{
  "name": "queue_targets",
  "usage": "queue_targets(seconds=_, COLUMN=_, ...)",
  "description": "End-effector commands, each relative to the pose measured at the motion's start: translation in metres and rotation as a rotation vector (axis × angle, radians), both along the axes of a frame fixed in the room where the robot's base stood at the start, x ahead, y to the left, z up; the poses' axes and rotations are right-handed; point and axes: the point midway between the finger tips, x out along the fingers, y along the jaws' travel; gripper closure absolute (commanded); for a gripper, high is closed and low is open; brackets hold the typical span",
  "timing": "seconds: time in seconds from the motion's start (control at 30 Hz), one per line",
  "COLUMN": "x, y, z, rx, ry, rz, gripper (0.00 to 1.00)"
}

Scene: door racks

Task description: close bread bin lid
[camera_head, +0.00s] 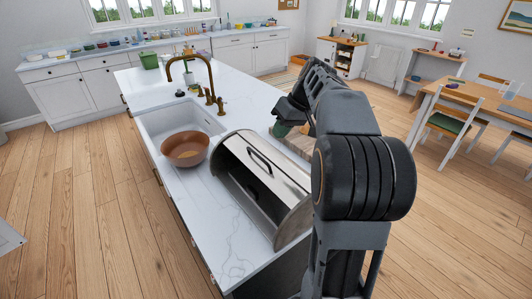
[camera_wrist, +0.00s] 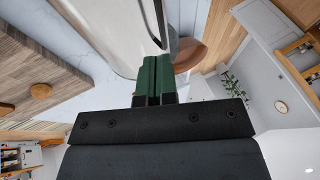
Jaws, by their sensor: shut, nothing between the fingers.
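The bread bin (camera_head: 290,222) stands on the white counter, a silver body with dark parts. Its curved metal lid (camera_head: 285,172) carries a long black handle (camera_head: 260,160) near the upper part; how far the lid stands open is hard to tell. In the wrist view a pale curved surface of the bin (camera_wrist: 112,35) fills the upper middle. My gripper (camera_wrist: 153,62) has green fingers held together and empty, close to that surface; I cannot tell whether they touch it. In the head view its green fingers (camera_head: 282,129) show behind the bin, partly hidden by my arm.
A brown bowl (camera_head: 185,148) sits left of the bin by the white sink (camera_head: 165,122); it also shows in the wrist view (camera_wrist: 190,54). A brass tap (camera_head: 205,80) rises behind. A wooden board (camera_wrist: 35,75) lies beside the bin. Counter in front is clear.

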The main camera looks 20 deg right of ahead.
Motion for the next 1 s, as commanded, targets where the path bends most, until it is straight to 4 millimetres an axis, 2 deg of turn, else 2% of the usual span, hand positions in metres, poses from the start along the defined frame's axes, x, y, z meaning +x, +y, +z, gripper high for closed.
queue_targets(seconds=0.03, x=0.009, y=-0.018, z=-0.004, rx=0.027, ry=-0.012, rz=0.016, gripper=1.0)
queue_targets(seconds=0.1, x=0.016, y=-0.035, z=-0.005, rx=0.057, ry=-0.037, rz=0.046, gripper=1.0)
queue_targets(seconds=0.2, x=0.022, y=-0.053, z=-0.006, rx=0.087, ry=-0.065, rz=0.077, gripper=1.0)
queue_targets(seconds=0.33, x=0.026, y=-0.063, z=-0.01, rx=0.107, ry=-0.086, rz=0.101, gripper=1.0)
queue_targets(seconds=0.47, x=0.031, y=-0.058, z=-0.02, rx=0.113, ry=-0.092, rz=0.108, gripper=1.0)
queue_targets(seconds=0.93, x=0.053, y=-0.014, z=-0.089, rx=0.111, ry=-0.09, rz=0.106, gripper=1.0)
queue_targets(seconds=1.0, x=0.05, y=-0.003, z=-0.086, rx=0.109, ry=-0.093, rz=0.106, gripper=1.0)
